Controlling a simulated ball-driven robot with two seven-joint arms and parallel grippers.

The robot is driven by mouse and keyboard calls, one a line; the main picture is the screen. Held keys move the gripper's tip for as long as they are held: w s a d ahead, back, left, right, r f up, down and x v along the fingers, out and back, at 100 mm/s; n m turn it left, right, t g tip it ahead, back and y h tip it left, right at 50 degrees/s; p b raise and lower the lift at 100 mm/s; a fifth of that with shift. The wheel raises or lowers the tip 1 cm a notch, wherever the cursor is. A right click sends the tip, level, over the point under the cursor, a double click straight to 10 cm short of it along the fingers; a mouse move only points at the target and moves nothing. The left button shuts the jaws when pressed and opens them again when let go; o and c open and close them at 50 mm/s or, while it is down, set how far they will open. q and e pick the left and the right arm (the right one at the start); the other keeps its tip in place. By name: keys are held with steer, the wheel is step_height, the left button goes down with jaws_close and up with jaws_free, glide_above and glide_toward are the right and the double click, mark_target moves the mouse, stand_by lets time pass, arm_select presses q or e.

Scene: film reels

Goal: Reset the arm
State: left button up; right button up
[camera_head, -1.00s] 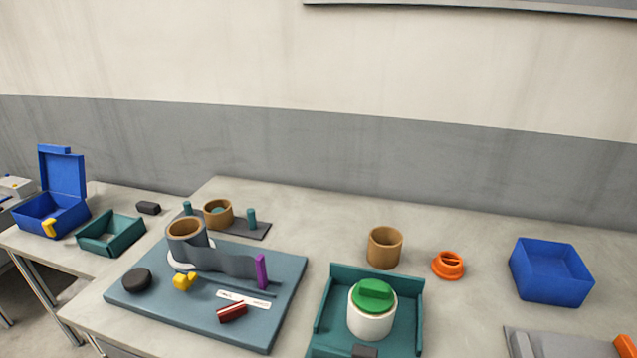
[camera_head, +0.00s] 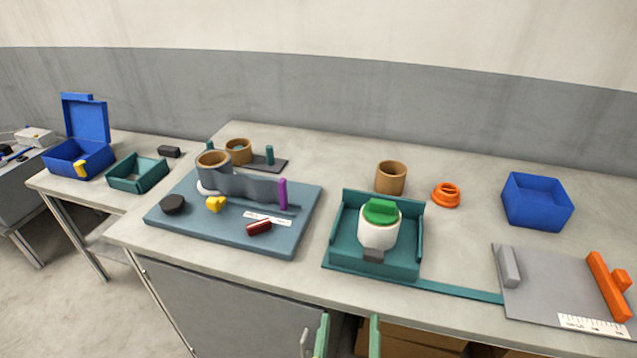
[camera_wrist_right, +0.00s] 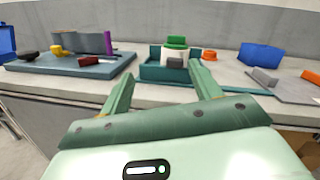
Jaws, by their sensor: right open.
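My right gripper (camera_head: 348,330) shows at the bottom edge of the head view as two green fingertips. They stand apart in front of the workbench, below the tabletop's front edge. In the right wrist view the gripper (camera_wrist_right: 163,85) is open, with nothing between its fingers; the bench objects lie beyond. My left gripper is not in view.
The workbench (camera_head: 465,225) holds a blue-grey board (camera_head: 210,228) with a grey strip and reel, a teal tray (camera_head: 343,245) with a white, green-lidded canister (camera_head: 379,230), a blue bin (camera_head: 537,207) and a grey plate (camera_head: 545,280). Cabinet doors are below.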

step_height(320, 180, up, 4)
steer(key=a+f+n+y, duration=0.15)
steer(key=n+y, duration=0.65)
steer(key=n, duration=0.8)
steer(key=s+d+f+n+g+h, duration=0.25)
steer(key=d+f+n+g, duration=0.35)
steer(key=n, duration=0.5)
steer(key=s+d+f+n+g+h, duration=0.2)
steer(key=s+d+f+n+g, duration=0.25)
steer(key=d+n, duration=0.55)
steer(key=s+d+n+g+h, duration=0.35)
steer(key=d+n+h, duration=0.2)
steer(key=d, duration=0.55)
steer(key=s+a+f+m+g+y, duration=0.1)
steer(key=s+a+f+y, duration=0.15)
steer(key=f, duration=0.95)
steer(key=s+a+f+g+y, duration=0.1)
steer(key=s+a+f, duration=0.2)
steer(key=f, duration=0.9)
steer(key=s+f+m+g, duration=0.1)
steer(key=s+f, duration=0.7)
steer(key=s, duration=0.2)
steer(key=s+f+m+g+y, duration=0.1)
steer(key=s+f+m, duration=0.1)
steer(key=s+f, duration=0.6)
steer(key=s, duration=0.3)
steer(key=shift+s+d+g, duration=0.2)
steer(key=shift+g, duration=0.2)
